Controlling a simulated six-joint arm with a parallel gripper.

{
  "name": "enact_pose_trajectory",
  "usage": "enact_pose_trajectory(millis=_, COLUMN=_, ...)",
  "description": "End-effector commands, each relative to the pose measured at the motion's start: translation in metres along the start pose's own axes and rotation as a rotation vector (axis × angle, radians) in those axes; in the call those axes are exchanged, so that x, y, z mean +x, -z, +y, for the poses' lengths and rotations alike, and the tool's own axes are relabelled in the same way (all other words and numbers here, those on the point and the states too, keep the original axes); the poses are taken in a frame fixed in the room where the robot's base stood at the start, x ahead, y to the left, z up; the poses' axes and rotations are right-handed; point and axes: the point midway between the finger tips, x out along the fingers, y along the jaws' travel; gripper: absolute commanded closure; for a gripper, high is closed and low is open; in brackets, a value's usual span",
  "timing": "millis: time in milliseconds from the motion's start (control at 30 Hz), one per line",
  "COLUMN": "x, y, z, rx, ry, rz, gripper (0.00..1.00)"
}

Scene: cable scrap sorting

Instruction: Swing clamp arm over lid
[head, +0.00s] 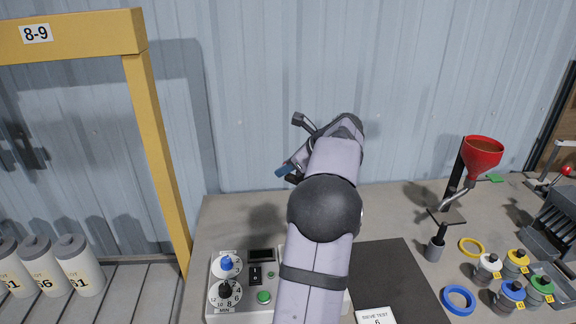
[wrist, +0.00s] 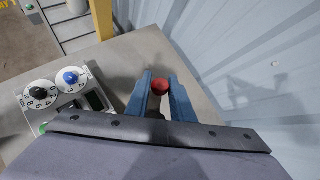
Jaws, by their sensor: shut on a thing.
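My gripper (wrist: 160,92) has its two blue fingers on either side of a round red knob (wrist: 160,86) and is shut on it. A dark part shows below the knob between the fingers; I cannot tell whether it is the clamp arm. In the head view my gripper (head: 286,172) is mostly hidden behind my own arm, with only blue fingertip showing above the back of the bench. No lid can be made out in either view, and what lies under my gripper is hidden.
A control box (head: 229,298) with two dials stands left of my arm. A dark mat (head: 398,272) lies right of it. A red funnel (head: 482,152) on a stand, rings and several coloured-top jars are further right. A yellow frame (head: 158,140) rises at left; a corrugated wall is behind.

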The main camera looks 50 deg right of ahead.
Motion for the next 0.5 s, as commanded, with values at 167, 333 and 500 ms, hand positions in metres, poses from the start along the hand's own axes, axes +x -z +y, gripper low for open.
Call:
enact_pose_trajectory(millis=167, x=-0.005, y=-0.004, z=0.012, rx=-0.060, ry=-0.061, rz=-0.017, gripper=1.00)
enact_pose_trajectory(millis=333, x=-0.009, y=-0.006, z=0.030, rx=-0.150, ry=-0.152, rz=-0.043, gripper=1.00)
enact_pose_trajectory(millis=500, x=-0.017, y=-0.006, z=0.052, rx=-0.259, ry=-0.262, rz=-0.073, gripper=1.00)
